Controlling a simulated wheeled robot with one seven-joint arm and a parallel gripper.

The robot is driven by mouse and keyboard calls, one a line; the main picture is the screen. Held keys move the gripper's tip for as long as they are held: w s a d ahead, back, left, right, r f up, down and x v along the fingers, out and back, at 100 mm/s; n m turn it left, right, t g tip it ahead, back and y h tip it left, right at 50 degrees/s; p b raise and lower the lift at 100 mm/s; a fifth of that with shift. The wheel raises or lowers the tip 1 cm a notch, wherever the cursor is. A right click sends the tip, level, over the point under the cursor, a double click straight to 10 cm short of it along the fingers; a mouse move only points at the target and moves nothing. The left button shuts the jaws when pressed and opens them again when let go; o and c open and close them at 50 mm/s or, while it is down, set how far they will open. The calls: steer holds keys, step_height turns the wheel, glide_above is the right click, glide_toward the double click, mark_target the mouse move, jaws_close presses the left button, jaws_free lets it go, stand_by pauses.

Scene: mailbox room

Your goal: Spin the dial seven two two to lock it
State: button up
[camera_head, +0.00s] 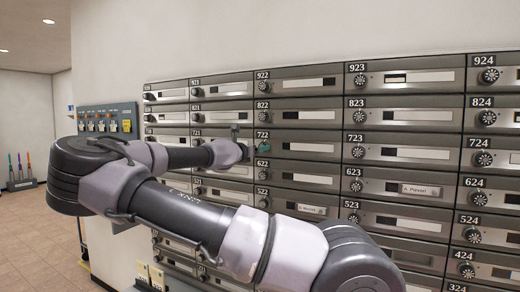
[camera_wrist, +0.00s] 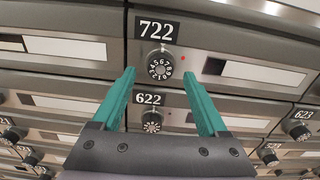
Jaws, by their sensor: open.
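The dial of mailbox 722 (camera_wrist: 160,64) is a dark knob with a ring of white numbers, set below the 722 label (camera_wrist: 157,29) in the wrist view. My gripper (camera_wrist: 161,76) is open, with one green finger on each side below the dial in the picture. No contact with the dial shows. In the head view, my gripper (camera_head: 250,147) is in front of the 722 door (camera_head: 305,136) and mostly hides its dial. A small red spot (camera_wrist: 183,58) shows to the right of the dial in the wrist view.
Mailbox rows fill the wall. The dial of 622 (camera_wrist: 152,121) is just below, between my fingers in the picture. The dial of 822 (camera_head: 263,115) is above, and the dial of 723 (camera_head: 358,151) is to the right. A wall panel with keys (camera_head: 106,120) hangs at left.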

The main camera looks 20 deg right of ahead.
steer(key=shift+x, duration=1.3)
jaws_close()
steer(key=shift+m, duration=0.4)
